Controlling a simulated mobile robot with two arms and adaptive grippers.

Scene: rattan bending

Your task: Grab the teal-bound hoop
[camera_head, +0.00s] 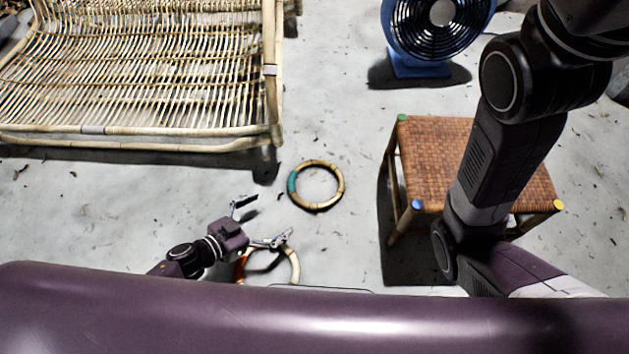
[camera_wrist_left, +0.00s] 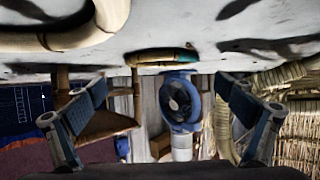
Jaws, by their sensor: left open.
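The teal-bound hoop (camera_head: 341,184), a tan ring with a teal wrap on its left side, lies flat on the floor in the middle of the head view. In the left wrist view, which is upside down, the teal-bound hoop (camera_wrist_left: 155,57) shows edge-on, ahead of the fingers. My left gripper (camera_head: 264,220) is open and empty, below and left of the hoop and apart from it. Its two spread fingers (camera_wrist_left: 160,105) also show in the left wrist view. My right arm shows on the right, but its gripper does not.
A second hoop with an orange wrap (camera_head: 296,264) lies close to my left gripper, partly hidden. A woven stool (camera_head: 430,145) stands right of the teal-bound hoop, a rattan frame (camera_head: 150,138) at upper left, a blue fan (camera_head: 420,66) behind. Bare floor surrounds the teal-bound hoop.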

